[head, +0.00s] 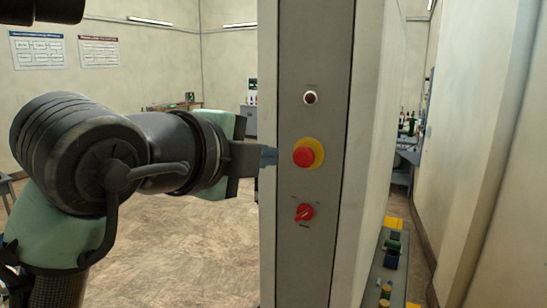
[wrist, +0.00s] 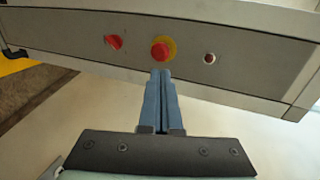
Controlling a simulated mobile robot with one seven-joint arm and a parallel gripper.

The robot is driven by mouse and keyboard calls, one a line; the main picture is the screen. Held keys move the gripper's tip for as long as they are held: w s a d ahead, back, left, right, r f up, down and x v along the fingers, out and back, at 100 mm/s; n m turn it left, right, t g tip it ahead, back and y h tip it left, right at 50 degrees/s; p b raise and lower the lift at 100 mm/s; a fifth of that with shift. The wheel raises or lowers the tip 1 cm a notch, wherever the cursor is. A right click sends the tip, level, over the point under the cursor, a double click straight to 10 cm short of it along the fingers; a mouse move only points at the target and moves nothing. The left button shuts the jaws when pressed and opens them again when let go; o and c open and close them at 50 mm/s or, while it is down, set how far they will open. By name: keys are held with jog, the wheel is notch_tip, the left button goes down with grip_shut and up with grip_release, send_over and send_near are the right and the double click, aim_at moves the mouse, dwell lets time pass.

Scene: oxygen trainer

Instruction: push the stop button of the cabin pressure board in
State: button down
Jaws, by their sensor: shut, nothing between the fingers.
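The stop button (head: 303,157) is a red mushroom head on a yellow disc, in the middle of the grey narrow face of the cabin pressure board (head: 325,40). In the wrist view the stop button (wrist: 160,52) is just beyond my fingertips. My gripper (head: 272,156) is shut and empty, level with the button and to its left in the head view. In the wrist view my gripper's blue fingers (wrist: 161,73) end at the near edge of the yellow disc. I cannot tell whether they touch the button.
A dark round lamp (head: 310,97) sits above the button and a red rotary switch (head: 304,212) below it. The board's pale side panel (head: 377,130) runs back to the right. A bench with small parts (head: 388,262) stands at lower right. Open floor (head: 190,255) lies left.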

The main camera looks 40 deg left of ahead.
jog(key=shift+v, duration=1.8)
